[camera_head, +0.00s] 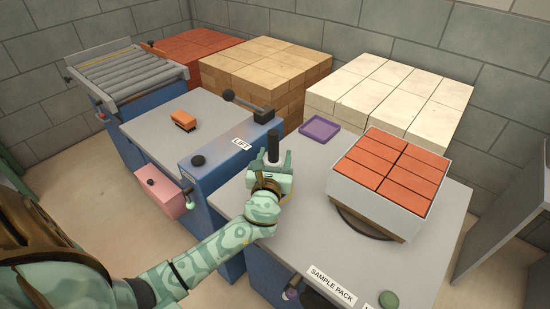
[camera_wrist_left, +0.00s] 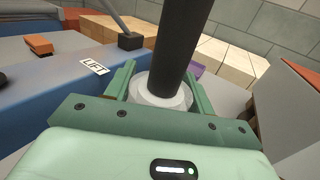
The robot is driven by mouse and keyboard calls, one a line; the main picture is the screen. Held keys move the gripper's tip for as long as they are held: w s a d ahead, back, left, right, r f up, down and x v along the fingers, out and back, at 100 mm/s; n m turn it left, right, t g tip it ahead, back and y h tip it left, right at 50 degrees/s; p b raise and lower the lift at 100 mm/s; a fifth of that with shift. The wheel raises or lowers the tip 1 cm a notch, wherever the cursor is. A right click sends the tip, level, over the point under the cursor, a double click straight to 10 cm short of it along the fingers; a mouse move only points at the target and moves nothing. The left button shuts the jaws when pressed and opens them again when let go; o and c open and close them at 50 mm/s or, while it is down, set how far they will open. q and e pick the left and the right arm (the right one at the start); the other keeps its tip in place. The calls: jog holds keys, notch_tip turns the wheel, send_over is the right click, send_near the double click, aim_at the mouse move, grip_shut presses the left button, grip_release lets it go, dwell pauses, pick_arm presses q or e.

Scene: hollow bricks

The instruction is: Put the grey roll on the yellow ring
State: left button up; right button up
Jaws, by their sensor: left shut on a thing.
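My left gripper (camera_head: 273,168) is shut on a pale grey roll, which shows between the fingers in the left wrist view (camera_wrist_left: 159,101). A dark upright cylinder (camera_head: 273,144) rises from the middle of the roll; it also shows in the left wrist view (camera_wrist_left: 172,50). I cannot tell whether it is part of the roll. The gripper is over the left part of the grey bench top (camera_head: 308,232); whether the roll touches the bench is hidden by the gripper. My right gripper is not in view.
A crate of orange bricks (camera_head: 393,171) stands on the bench to the right, with a purple tray (camera_head: 319,130) behind. The blue LIFT housing (camera_head: 225,160) borders the bench on the left. A green knob (camera_head: 388,299) is at the front. Brick stacks stand behind.

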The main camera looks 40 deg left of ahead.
pick_arm(q)
jog(key=o, duration=1.3)
jog(key=shift+f, duration=0.15)
jog(key=shift+c, duration=0.2)
jog(key=shift+d+r, duration=0.1)
jog(key=shift+r, duration=0.1)
jog(key=p+v, duration=0.2)
jog(key=v, duration=1)
